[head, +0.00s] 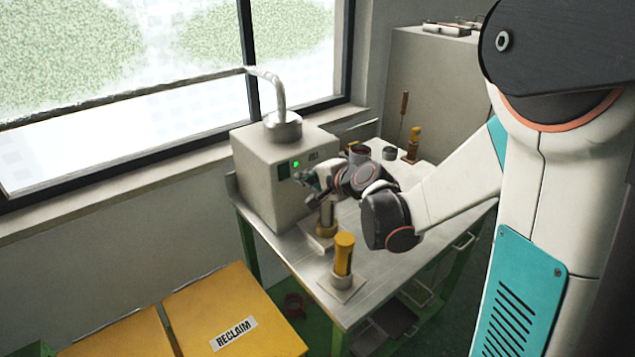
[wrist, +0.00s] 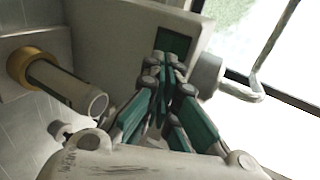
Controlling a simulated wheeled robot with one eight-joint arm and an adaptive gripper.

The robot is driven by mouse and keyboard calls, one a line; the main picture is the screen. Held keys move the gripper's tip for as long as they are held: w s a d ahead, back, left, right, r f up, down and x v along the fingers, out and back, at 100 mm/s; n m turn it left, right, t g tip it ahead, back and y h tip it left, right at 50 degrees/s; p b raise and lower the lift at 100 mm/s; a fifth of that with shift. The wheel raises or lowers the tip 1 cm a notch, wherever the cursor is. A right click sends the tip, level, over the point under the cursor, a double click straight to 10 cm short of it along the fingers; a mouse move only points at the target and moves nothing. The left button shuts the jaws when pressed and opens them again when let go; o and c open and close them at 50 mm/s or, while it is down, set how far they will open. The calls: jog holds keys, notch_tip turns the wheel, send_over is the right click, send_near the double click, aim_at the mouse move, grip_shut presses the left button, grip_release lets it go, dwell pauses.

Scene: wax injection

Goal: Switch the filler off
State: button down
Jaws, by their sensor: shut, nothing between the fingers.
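The filler (head: 262,185) is a pale box on the metal bench, with a silver pipe rising from its top. A green light (head: 296,164) glows on its dark front panel (head: 284,171). My gripper (head: 308,178) is shut and empty, close in front of the filler's face. In the wrist view, the shut fingertips (wrist: 163,62) overlap the lower edge of the dark green panel (wrist: 175,41) on the filler (wrist: 112,36). I cannot tell whether they touch it. Any switch behind the fingers is hidden.
An upright tube with a brass collar (wrist: 22,68) stands below the filler's front. A yellow-topped cylinder (head: 344,254) stands on a plate near the bench's front edge. Yellow lids, one marked RECLAIM (head: 240,320), lie lower left. Small containers stand at the bench's back.

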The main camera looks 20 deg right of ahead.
aim_at(289, 174)
jog(key=shift+b+x, duration=0.65)
jog(key=shift+x, duration=2.1)
jog(key=shift+w+a+f, duration=0.1)
jog(key=shift+w+f, duration=0.15)
jog(key=shift+f, duration=0.1)
jog(key=shift+r, duration=0.2)
jog(key=shift+r+p, duration=0.3)
jog(key=shift+r, duration=0.35)
jog(key=shift+s, duration=0.1)
